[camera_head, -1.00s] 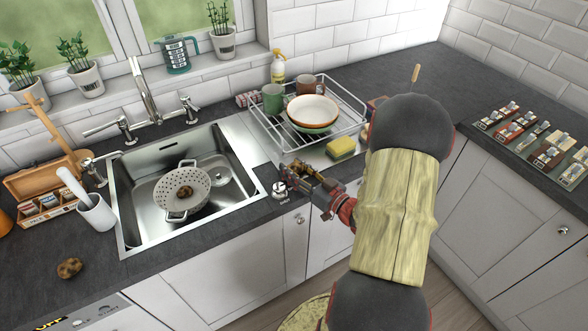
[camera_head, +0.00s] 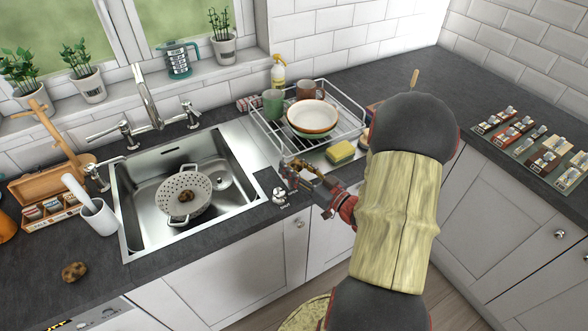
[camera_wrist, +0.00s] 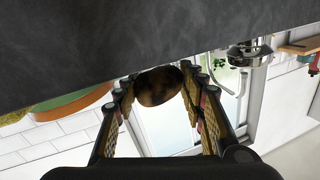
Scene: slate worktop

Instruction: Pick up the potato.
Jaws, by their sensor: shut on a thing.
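A dark brown potato (camera_wrist: 158,87) sits between the two fingers of my gripper (camera_wrist: 159,100) in the wrist view. My gripper is shut on it. In the head view my gripper (camera_head: 297,176) is at the front edge of the worktop, right of the sink and in front of the dish rack; the held potato is hard to make out there. A second potato (camera_head: 185,196) lies in a white colander (camera_head: 170,186) in the sink. A third potato (camera_head: 74,271) lies on the worktop at the lower left.
The sink (camera_head: 124,225) is left of my gripper. The dish rack (camera_head: 357,118) holds a bowl (camera_head: 312,115) and two mugs. A yellow sponge (camera_head: 341,152) lies close behind my gripper. A white cup (camera_head: 98,222) stands left of the sink. The worktop at front left is mostly clear.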

